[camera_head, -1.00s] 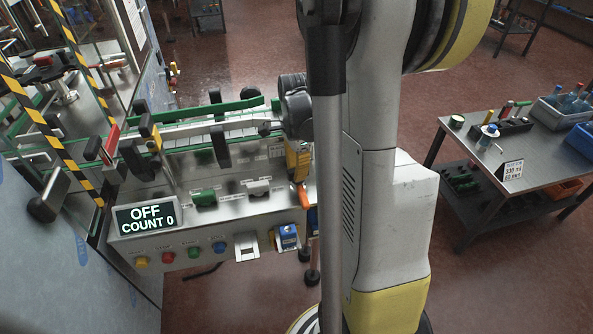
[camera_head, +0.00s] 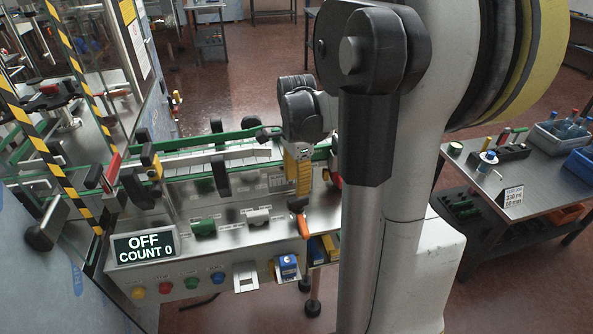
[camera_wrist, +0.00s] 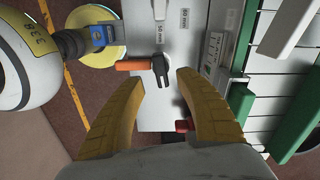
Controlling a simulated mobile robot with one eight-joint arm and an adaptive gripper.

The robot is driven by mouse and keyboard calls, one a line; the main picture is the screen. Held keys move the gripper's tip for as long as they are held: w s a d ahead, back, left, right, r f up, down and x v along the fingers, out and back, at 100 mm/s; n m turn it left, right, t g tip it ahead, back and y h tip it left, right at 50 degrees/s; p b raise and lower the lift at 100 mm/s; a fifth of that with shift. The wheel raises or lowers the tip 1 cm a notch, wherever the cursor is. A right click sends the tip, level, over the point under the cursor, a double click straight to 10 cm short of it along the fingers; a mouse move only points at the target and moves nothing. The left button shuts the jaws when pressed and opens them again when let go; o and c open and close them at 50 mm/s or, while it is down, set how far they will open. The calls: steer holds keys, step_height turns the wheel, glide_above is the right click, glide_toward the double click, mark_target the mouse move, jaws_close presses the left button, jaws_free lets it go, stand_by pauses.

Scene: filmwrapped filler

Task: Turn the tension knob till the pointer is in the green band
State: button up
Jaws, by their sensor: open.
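My gripper (camera_head: 299,186) is over the right part of the steel machine panel. Its two yellow fingers are apart and empty in the wrist view (camera_wrist: 158,78). An orange handle with a black end (camera_wrist: 132,65) lies just beyond the fingertips, and I see no contact. It also shows below the gripper in the head view (camera_head: 298,205). I cannot tell which part is the tension knob.
The display (camera_head: 143,246) reads OFF, COUNT 0. Several coloured buttons (camera_head: 191,282) line the front face. A conveyor with green rails (camera_head: 190,163) runs behind the panel. A red part (camera_wrist: 183,125) lies near the right finger. A side table (camera_head: 480,172) stands right.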

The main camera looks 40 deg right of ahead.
mark_target(296, 198)
step_height(296, 198, up, 5)
steer(key=shift+r, duration=0.15)
stand_by(0.5)
steer(key=s+a+n+t+b, duration=0.1)
steer(key=s+a+n+t, duration=0.1)
steer(key=a+n, duration=0.9)
steer(key=s+a+f+n+t+b, duration=0.1)
steer(key=a+n+t, duration=0.4)
steer(key=a+n, duration=0.6)
steer(key=s+a+b, duration=0.1)
steer(key=s+a, duration=0.1)
steer(key=a, duration=0.1)
steer(key=shift+s, duration=0.25)
steer(key=shift+d+f, duration=0.1)
